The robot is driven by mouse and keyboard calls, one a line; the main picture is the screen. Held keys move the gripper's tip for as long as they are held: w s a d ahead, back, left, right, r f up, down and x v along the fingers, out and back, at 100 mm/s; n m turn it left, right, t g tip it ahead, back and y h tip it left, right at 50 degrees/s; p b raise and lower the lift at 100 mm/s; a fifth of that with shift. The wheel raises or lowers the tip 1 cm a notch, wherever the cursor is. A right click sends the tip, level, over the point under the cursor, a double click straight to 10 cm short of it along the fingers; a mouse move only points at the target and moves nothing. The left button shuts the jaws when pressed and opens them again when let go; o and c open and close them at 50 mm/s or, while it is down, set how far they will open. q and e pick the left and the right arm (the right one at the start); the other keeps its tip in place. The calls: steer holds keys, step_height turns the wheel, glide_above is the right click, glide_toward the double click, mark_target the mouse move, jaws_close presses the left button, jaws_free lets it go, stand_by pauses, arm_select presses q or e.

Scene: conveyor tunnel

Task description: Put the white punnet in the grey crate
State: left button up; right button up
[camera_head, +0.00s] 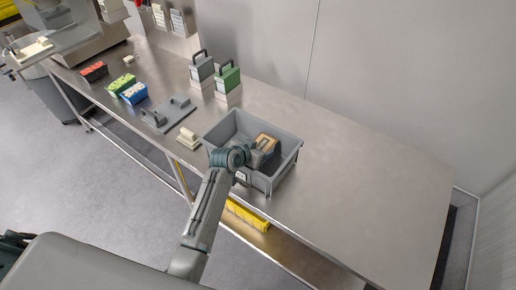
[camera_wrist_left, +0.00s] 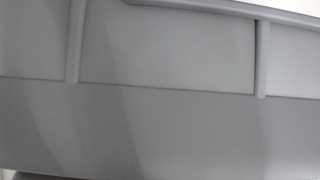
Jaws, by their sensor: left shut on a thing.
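The grey crate (camera_head: 217,132) stands on the steel table, open side up. My left gripper (camera_head: 262,151) reaches down into it and is shut on a small pale-edged thing with a tan-orange top (camera_head: 266,141), which I take to be the white punnet. The punnet is inside the crate walls in the head view. The gripper hides part of it, and whether it touches the crate floor cannot be told. The left wrist view shows only a grey ribbed surface, probably the crate wall (camera_wrist_left: 165,55), with no fingertips or punnet. My right gripper is not in view.
Left of the crate are a small cream block (camera_head: 188,136) and a grey plate with handles (camera_head: 172,113). Blue (camera_head: 134,94), green (camera_head: 121,84) and red (camera_head: 94,71) packs lie farther left. Grey (camera_head: 201,67) and green (camera_head: 228,78) handled boxes stand behind. The table's right side is clear.

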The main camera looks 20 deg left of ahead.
arm_select(q)
steer(key=shift+s+f, duration=0.15)
steer(key=shift+f, duration=0.2)
steer(key=o, duration=1.2)
steer(key=shift+f, duration=0.1)
steer(key=shift+o, duration=1)
steer(key=shift+s+f, duration=0.1)
steer(key=shift+f, duration=0.05)
steer(key=shift+r, duration=0.75)
steer(key=b+v, duration=0.1)
steer(key=v, duration=0.9)
steer(key=shift+a+r, duration=0.15)
steer(key=shift+r, duration=0.1)
steer(key=shift+s+a+r+b, duration=0.15)
steer(key=shift+s+r+b, duration=0.15)
steer(key=shift+s+r, duration=0.2)
